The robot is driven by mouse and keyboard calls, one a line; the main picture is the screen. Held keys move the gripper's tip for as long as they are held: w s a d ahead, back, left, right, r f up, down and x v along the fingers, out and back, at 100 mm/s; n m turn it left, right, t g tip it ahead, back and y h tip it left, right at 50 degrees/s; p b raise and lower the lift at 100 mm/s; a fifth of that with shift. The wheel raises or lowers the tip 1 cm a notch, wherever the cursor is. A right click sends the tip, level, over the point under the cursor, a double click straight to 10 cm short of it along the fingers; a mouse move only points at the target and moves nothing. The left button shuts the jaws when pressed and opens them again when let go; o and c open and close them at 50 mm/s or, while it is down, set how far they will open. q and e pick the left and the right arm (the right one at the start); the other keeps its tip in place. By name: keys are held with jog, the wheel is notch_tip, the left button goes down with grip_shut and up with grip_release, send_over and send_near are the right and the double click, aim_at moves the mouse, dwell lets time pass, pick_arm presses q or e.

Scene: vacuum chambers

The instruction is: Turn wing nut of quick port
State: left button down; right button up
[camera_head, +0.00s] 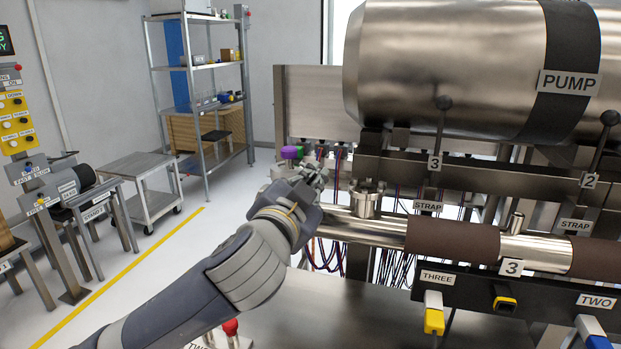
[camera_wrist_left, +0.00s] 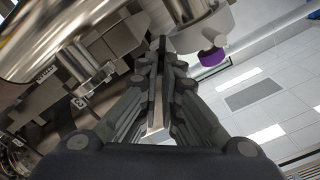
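My left gripper (camera_head: 318,172) is at the left end of the steel pipe, just left of a metal port fitting (camera_head: 366,197) that stands on the pipe. In the left wrist view its two fingers (camera_wrist_left: 161,45) lie almost together, with no object visible between the tips. A purple knob (camera_head: 290,152) shows just behind the gripper; in the left wrist view the purple knob (camera_wrist_left: 212,57) is right of the fingers, under a pale round fitting (camera_wrist_left: 205,30). I cannot make out a wing nut clearly. My right gripper is not in view.
A large steel pump cylinder (camera_head: 450,70) hangs above the pipe. STRAP levers (camera_head: 437,140) and a dark panel marked THREE (camera_head: 470,287) are at the right. A wheeled cart (camera_head: 145,185) and shelf rack (camera_head: 205,95) stand at the left, with open floor before them.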

pick_arm(q)
jog(key=c, duration=2.1)
grip_release()
jog(key=v, duration=1.2)
